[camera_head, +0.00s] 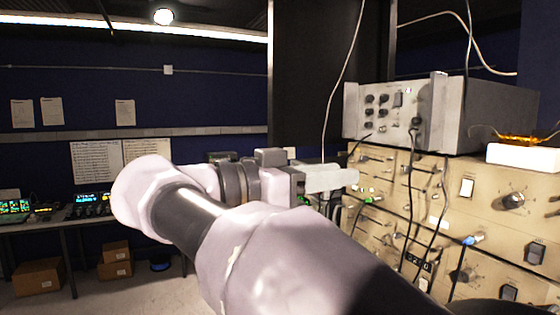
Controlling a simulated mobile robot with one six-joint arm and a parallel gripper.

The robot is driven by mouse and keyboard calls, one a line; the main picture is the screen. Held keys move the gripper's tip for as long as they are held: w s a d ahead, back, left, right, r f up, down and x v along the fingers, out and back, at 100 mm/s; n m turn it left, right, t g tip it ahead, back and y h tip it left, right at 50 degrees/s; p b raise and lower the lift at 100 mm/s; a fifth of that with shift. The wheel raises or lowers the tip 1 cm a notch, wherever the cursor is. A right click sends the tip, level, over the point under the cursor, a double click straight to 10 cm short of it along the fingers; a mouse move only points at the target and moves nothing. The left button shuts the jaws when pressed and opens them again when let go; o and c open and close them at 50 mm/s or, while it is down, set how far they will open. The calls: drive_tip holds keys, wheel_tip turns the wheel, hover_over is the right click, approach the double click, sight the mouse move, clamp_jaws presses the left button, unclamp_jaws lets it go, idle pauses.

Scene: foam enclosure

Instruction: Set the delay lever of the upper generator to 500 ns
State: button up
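Two beige generators stand stacked at the right in the head view. The upper generator (450,188) carries knobs, switches, jacks and cables. Which of its small controls is the delay lever is too small to tell, and no 500 ns marking is readable. My gripper (335,180) points right, towards the left part of the upper generator's front. It shows side-on beyond my arm, and whether its fingers are apart or touching something cannot be told. The lower generator (440,256) is partly hidden by my arm.
A grey instrument (385,112) stands on the upper generator, beside a white block (523,156). Dark cables (408,215) hang across the generator fronts. A bench with lit displays (92,200) and cardboard boxes (38,278) are at the left. Floor shows free at lower left.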

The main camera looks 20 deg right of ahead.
sight(406, 167)
drive_tip(key=d, duration=0.4)
drive_tip(key=w+d, duration=0.1)
drive_tip(key=d, duration=0.3)
drive_tip(key=d+p, duration=0.1)
drive_tip(key=d, duration=0.3)
drive_tip(key=shift+w+d, duration=0.2)
drive_tip(key=shift+d, duration=0.1)
drive_tip(key=shift+w+d+r, duration=0.1)
drive_tip(key=shift+w+d, duration=0.05)
drive_tip(key=shift+d, duration=0.1)
drive_tip(key=shift+w+d, duration=0.1)
drive_tip(key=shift+d, duration=0.7)
drive_tip(key=shift+a, duration=0.35)
clamp_jaws()
